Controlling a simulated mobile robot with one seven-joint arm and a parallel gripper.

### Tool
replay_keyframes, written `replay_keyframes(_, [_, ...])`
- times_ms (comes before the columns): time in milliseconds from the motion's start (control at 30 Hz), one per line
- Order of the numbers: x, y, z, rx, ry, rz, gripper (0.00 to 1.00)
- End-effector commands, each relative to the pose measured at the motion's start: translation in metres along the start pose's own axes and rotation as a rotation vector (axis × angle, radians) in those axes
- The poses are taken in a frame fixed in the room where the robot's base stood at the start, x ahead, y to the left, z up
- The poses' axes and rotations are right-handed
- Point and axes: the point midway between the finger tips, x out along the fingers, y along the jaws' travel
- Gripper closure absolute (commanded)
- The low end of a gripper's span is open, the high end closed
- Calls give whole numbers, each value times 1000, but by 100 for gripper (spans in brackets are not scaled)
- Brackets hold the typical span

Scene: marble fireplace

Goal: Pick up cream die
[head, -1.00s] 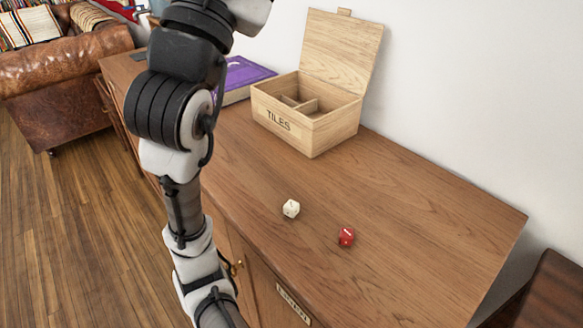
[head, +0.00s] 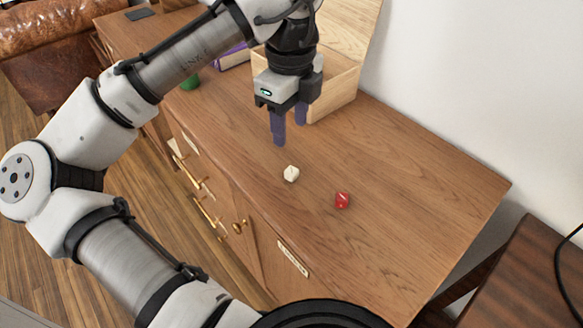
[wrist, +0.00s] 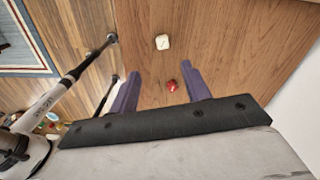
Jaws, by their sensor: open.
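The cream die (head: 291,173) lies on the wooden cabinet top, left of and slightly behind the red die (head: 342,200) in the head view. My gripper (head: 289,132) points down above the cabinet, behind the cream die, with its two purple fingers apart and nothing between them. In the wrist view the cream die (wrist: 162,42) is beyond the fingertips, near the top. The red die (wrist: 172,86) appears between the finger ends in that view, lower down on the wood.
The open wooden box (head: 343,84) stands behind my gripper, partly hidden by it. A purple book (head: 233,59) and a green object (head: 190,81) are at the back left. A white wall (head: 460,90) borders the right side. The cabinet top around the dice is clear.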

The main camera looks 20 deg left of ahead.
Motion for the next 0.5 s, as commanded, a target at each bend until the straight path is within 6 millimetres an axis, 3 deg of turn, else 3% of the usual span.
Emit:
replay_keyframes(200, [45,0,0,-3,1,-2,53])
replay_keyframes(500, [70,-2,0,-2,1,-5,53])
